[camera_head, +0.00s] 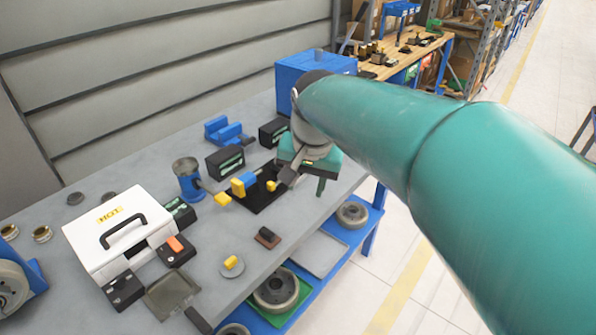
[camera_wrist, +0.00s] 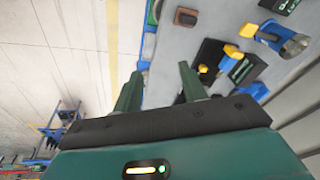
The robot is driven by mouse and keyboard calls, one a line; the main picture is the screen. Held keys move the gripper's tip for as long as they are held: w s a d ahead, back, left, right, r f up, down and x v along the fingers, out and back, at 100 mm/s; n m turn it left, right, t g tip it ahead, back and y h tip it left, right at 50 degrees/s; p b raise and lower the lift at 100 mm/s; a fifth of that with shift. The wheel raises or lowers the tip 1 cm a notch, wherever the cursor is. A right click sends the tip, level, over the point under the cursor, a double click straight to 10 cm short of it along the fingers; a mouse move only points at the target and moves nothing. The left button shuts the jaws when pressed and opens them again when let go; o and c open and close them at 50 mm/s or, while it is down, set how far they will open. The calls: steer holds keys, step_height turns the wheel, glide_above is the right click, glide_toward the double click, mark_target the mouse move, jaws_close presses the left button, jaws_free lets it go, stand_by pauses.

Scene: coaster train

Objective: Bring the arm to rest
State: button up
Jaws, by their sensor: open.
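My teal arm reaches from the right side of the head view out over the grey workbench (camera_head: 222,270). My gripper (camera_head: 304,182) hangs above the bench's right-hand edge, near a black plate with a blue and yellow piece (camera_head: 243,184). In the wrist view, the two green fingers of my gripper (camera_wrist: 160,88) stand apart with nothing between them. The bench edge and pale floor show beyond the fingertips. I cannot tell the exact height of the fingers over the bench.
A white case (camera_head: 118,232) with a black handle stands at the left. A blue box (camera_head: 305,69) stands behind my gripper. A blue cup-like holder (camera_head: 188,178), black boxes and small parts crowd the bench. A lower blue shelf (camera_head: 362,228) holds round parts. Floor to the right is clear.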

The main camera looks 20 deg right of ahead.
steer(key=s+f+n+t, duration=0.2)
steer(key=s+n, duration=0.4)
steer(key=s, duration=0.8)
steer(key=shift+f+t, duration=0.2)
steer(key=shift+t, duration=0.3)
stand_by(1.3)
